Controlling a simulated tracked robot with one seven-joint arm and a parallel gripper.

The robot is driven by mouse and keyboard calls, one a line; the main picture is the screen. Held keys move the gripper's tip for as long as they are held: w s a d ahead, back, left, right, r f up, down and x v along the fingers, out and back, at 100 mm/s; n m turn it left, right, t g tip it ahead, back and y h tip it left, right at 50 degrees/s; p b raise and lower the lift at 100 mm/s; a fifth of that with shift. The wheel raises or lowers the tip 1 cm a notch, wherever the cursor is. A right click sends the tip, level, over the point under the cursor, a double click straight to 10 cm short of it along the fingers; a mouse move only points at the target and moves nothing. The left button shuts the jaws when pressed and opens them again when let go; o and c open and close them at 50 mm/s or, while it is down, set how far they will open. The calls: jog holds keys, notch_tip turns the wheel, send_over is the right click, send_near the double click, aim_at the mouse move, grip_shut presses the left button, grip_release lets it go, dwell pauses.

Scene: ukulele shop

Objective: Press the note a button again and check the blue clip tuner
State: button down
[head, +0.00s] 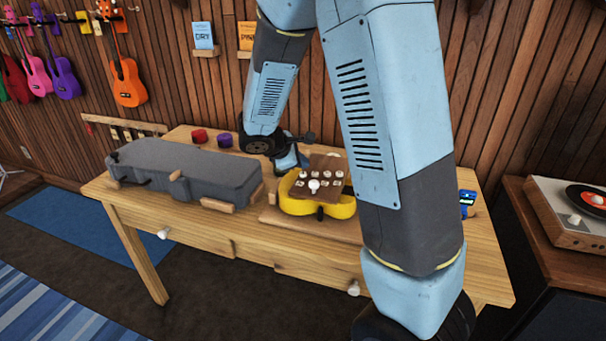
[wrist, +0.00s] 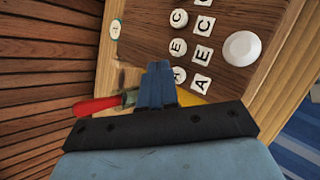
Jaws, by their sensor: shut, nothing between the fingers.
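A brown board (head: 295,192) with white lettered buttons and tiles lies over the yellow ukulele body (head: 340,210) on the bench. The wrist view shows round A, C and E buttons, with square letter tiles beside them. My gripper (wrist: 158,66) is shut and empty, its fingertips just left of the round A button (wrist: 179,75); I cannot tell whether they touch anything.
A grey case (head: 185,170) lies on the left of the workbench (head: 240,235). Red (head: 199,136) and purple (head: 223,140) round items stand behind it. A large white knob (wrist: 242,48) and a red handle (wrist: 97,105) are near my fingers. A record player (head: 570,215) stands right.

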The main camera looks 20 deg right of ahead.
aim_at(301, 175)
jog(key=shift+r, duration=2.5)
jog(key=s+r+m+y, duration=0.4)
jog(key=s+r+m, duration=0.3)
jog(key=s, duration=0.6)
jog(key=s+r+m+t+y, duration=0.1)
jog(key=s+r+m+y, duration=0.3)
jog(key=s, duration=1)
jog(key=shift+s+d+r+m, duration=0.25)
jog(key=shift+d+r+m, duration=0.15)
jog(key=shift+r+m, duration=1.4)
jog(key=shift+f, duration=0.25)
